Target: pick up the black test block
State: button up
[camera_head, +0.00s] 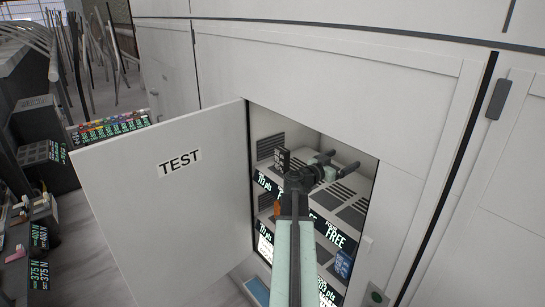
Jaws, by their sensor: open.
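A small black block (282,159) with pale markings stands on the upper shelf of an open white cabinet (410,115). It seems to be the test block. My gripper (338,163) is open at the end of my pale green arm and reaches into the cabinet opening. It is just to the right of the block in the picture, and I see no contact. The dark wrist lies close to the block's lower right, and my arm hides part of the shelf.
The cabinet door (165,205), labelled TEST, stands open on the left. Lower shelves carry black labels (336,236) reading points and FREE. Dark boxes (42,152) and colourful small items (110,126) stand at the far left. The opening's frame is close around my arm.

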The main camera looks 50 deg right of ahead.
aim_at(282, 155)
jog(key=i, duration=1.05)
jog(key=u, duration=0.05)
